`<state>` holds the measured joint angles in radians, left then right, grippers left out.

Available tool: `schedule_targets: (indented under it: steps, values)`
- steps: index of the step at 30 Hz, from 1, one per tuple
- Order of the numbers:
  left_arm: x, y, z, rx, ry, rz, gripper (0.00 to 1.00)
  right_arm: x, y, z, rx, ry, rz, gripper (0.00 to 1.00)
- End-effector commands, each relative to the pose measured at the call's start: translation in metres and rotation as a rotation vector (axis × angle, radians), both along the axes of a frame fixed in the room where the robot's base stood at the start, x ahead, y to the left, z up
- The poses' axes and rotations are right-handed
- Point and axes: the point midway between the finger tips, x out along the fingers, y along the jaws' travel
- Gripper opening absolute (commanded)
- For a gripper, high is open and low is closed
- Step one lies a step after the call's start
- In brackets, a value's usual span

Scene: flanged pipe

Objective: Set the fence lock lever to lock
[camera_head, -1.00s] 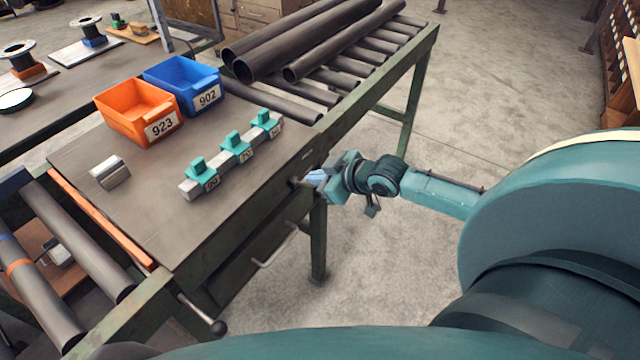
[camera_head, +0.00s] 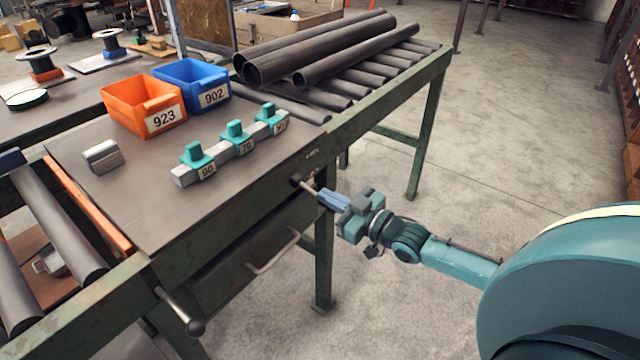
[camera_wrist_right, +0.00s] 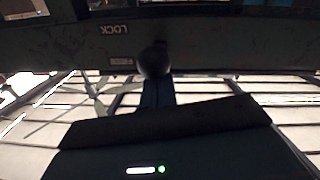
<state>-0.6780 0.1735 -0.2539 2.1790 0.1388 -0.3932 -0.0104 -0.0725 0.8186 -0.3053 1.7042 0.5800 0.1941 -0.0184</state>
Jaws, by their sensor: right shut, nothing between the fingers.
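The fence lock lever shows in the head view as a dark round end (camera_head: 297,180) with a pale rod, at the table's front edge. Below a small label there, the rod runs toward my right gripper (camera_head: 325,196). That gripper is shut and empty, with its blue fingers at or near the rod; contact is unclear. In the right wrist view a dark round knob (camera_wrist_right: 153,62) sits just beyond the fingertips (camera_wrist_right: 155,82), below and right of the LOCK label (camera_wrist_right: 113,28). My left gripper is not in view.
Another ball-ended lever (camera_head: 196,327) sticks out at the front left. A drawer handle (camera_head: 273,252) lies below the table edge. A grey fence bar with teal blocks (camera_head: 236,146), an orange bin (camera_head: 144,105) and a blue bin (camera_head: 192,84) stand on top.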

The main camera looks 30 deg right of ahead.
Motion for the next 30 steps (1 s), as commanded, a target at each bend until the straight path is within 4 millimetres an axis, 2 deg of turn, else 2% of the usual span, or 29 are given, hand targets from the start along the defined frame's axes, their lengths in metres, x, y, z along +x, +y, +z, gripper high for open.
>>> schedule_targets:
  steps: [1,2,9,15,30]
  values:
    - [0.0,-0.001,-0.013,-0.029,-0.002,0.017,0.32,0.0,0.0,-0.015,0.012,-0.028,-0.001,0.0]
    - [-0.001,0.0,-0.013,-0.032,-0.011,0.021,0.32,0.0,0.0,-0.017,0.02,-0.048,-0.001,0.0]
    - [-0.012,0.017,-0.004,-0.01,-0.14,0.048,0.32,0.002,0.001,-0.03,0.079,-0.187,-0.002,0.0]
    - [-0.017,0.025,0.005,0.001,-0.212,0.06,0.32,0.003,0.001,-0.033,0.112,-0.268,-0.001,0.0]
    - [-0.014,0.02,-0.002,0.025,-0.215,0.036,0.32,0.005,0.002,-0.035,0.129,-0.308,-0.001,0.0]
